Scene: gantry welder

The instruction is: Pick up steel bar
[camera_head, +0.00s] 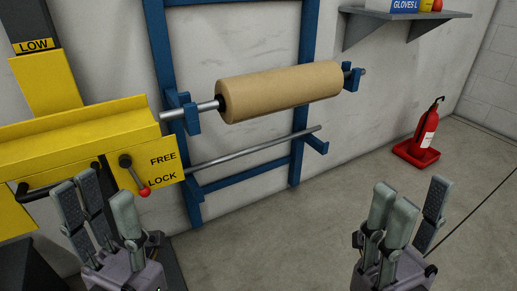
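A thin grey steel bar (250,147) lies across the lower blue brackets of a wall rack, slightly tilted in the picture, with its left end near the yellow machine. A second metal bar (202,108) runs through a brown roll (280,91) on the upper brackets. My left gripper (100,206) is at the lower left in front of the yellow machine, fingers spread and empty. My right gripper (411,208) is at the lower right over the floor, fingers apart and empty. Both are clear of the bars.
The yellow machine (75,130) with a red-knobbed lever (133,176) marked FREE and LOCK fills the left. The blue rack (308,60) stands against the wall. A red fire extinguisher (425,135) stands at the right, below a grey shelf (405,22). The floor (300,225) between my grippers is clear.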

